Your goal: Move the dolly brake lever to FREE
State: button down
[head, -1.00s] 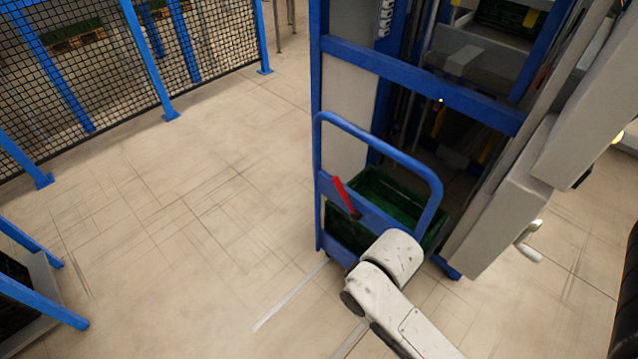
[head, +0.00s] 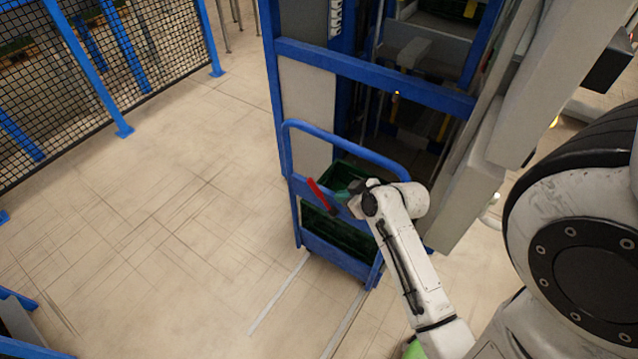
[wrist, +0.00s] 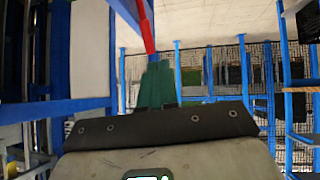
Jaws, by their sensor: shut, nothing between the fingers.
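The dolly (head: 343,258) is blue, with a tall push handle, and stands against the blue-framed conveyor structure. The red brake lever (head: 318,193) is on its near side below the handle, tilted up and to the left from a dark pivot. No FREE marking is readable. My gripper (head: 343,197) is just right of the lever. In the wrist view, my shut green fingers (wrist: 158,68) point towards the red lever (wrist: 147,28), whose lower end shows just beyond the tips. Nothing is between the fingers, and I cannot tell whether they touch the lever.
A green crate (head: 350,172) sits in the dolly behind the handle. The conveyor frame (head: 375,72) rises behind it, with grey panels at right. A mesh fence (head: 105,65) stands at far left. The tiled floor (head: 190,200) left of the dolly is clear.

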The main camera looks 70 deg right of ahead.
jog(key=d, duration=0.2)
jog(key=p, duration=0.1)
send_near(314, 186)
jog(key=shift+h, duration=0.3)
jog(key=x, duration=0.7)
jog(key=shift+s+a+f, duration=0.1)
jog(key=shift+s+f, duration=0.25)
jog(key=shift+w, duration=0.15)
jog(key=shift+w+g+p, duration=0.3)
jog(key=shift+w+p, duration=0.15)
jog(key=shift+p, duration=0.05)
jog(key=shift+w+d+f+g, duration=0.25)
jog(key=shift+w+f+g, duration=0.15)
jog(key=shift+w+g, duration=0.2)
jog(key=w+f+g+b, duration=0.1)
jog(key=w+f+g+y, duration=0.1)
jog(key=shift+w+d+f+g+b, duration=0.15)
jog(key=shift+d+f+g+b, duration=0.15)
jog(key=shift+g+b, duration=0.1)
jog(key=shift+w+f+b, duration=0.2)
jog(key=shift+w+b, duration=0.05)
jog(key=shift+b, duration=0.15)
